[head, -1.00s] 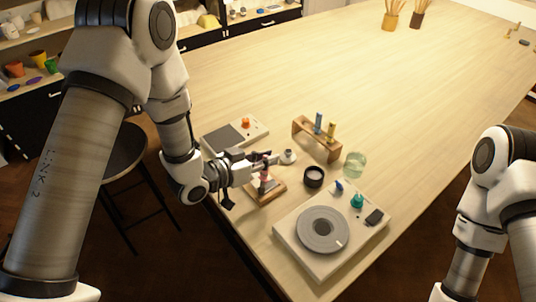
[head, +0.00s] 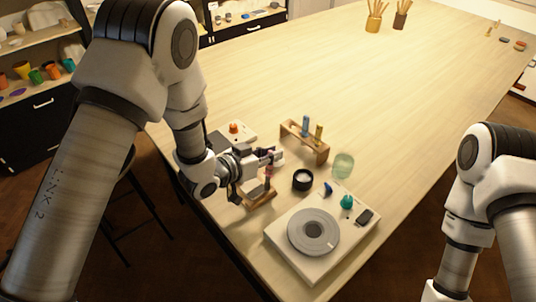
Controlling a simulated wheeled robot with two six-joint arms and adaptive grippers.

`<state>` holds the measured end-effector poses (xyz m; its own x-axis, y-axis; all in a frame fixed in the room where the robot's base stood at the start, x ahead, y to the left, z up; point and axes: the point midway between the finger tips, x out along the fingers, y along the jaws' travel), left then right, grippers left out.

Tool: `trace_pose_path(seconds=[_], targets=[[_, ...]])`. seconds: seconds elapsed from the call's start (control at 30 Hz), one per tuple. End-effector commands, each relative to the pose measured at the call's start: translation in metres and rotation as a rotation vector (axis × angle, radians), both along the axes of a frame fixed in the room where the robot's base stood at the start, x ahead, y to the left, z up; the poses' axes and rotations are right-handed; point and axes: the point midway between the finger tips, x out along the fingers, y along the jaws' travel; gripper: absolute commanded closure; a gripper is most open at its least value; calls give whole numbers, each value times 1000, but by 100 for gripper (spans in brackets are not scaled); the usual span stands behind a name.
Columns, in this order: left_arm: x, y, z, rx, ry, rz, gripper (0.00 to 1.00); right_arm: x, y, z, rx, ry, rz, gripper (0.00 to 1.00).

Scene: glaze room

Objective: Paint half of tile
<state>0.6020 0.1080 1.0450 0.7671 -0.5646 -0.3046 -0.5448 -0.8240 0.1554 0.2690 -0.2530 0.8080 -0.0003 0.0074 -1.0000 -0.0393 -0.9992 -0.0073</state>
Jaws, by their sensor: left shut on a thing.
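The fingers hide part of the tool. A white unit (head: 284,258) with a grey round turntable (head: 313,233) stands at the front, to the right of the gripper. I cannot make out a separate tile. A dark round jar (head: 302,180) stands just right of the gripper. My right gripper is out of the picture; only its arm shows at the right.
A wooden rack (head: 318,156) with blue and yellow tubes stands behind the jar. A green glass (head: 343,166) is beside it. A scale-like device with an orange knob (head: 233,128) is partly behind my left arm. The table's far middle is clear.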

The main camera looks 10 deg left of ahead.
Motion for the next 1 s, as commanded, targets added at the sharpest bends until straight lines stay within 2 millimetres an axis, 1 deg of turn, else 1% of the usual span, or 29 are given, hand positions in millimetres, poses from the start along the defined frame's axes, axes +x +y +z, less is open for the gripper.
trace_pose_path(seconds=[0.13,0.23,0.73,0.8,1.0], targets=[[0,0,0,0,0,0,100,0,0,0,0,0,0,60],[0,0,6,-1,-1,0,100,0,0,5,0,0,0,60],[0,0,60,-1,-1,-1,100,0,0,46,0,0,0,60],[0,0,62,0,0,0,100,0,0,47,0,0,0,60],[0,0,60,0,0,0,100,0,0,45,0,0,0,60]])
